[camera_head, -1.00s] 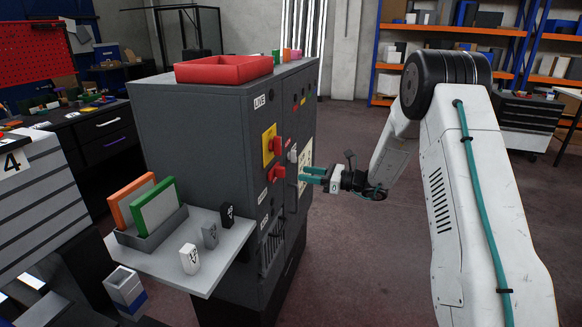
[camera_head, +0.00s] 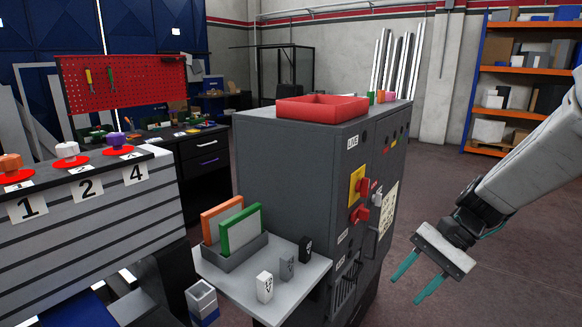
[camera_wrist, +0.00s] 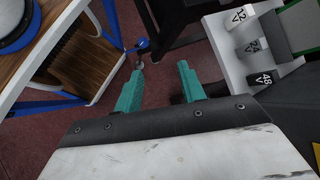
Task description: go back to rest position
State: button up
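My gripper (camera_head: 417,279) has teal fingers and hangs in free air to the right of the grey cabinet (camera_head: 285,165). The fingers are apart with nothing between them. The fingers also show in the wrist view (camera_wrist: 160,85), pointing over the floor, with a clear gap between them. The cabinet's front carries a red switch on a yellow plate (camera_head: 355,187), a second red switch (camera_head: 360,213) and a handle (camera_head: 371,243). My gripper does not touch the cabinet.
A grey shelf (camera_head: 225,283) on the cabinet's side bears a white, a grey and a black block, plus a holder with orange-framed and green-framed panels. A red tray (camera_head: 322,108) sits on top. A striped stand (camera_head: 90,215) with knobs is at left. Floor right of the cabinet is clear.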

jog(key=s+d+r+n+t+h, duration=0.1)
jog(key=s+r+n+h, duration=0.3)
jog(key=s, duration=0.5)
jog(key=s+d+r+n+t+h, duration=0.2)
jog(key=s+r+n+t+h, duration=0.1)
jog(key=s, duration=0.6)
jog(key=shift+s+r+n+h, duration=0.35)
jog(key=shift+r+n+h, duration=0.3)
jog(key=shift+r, duration=0.3)
jog(key=shift+c, duration=0.6)
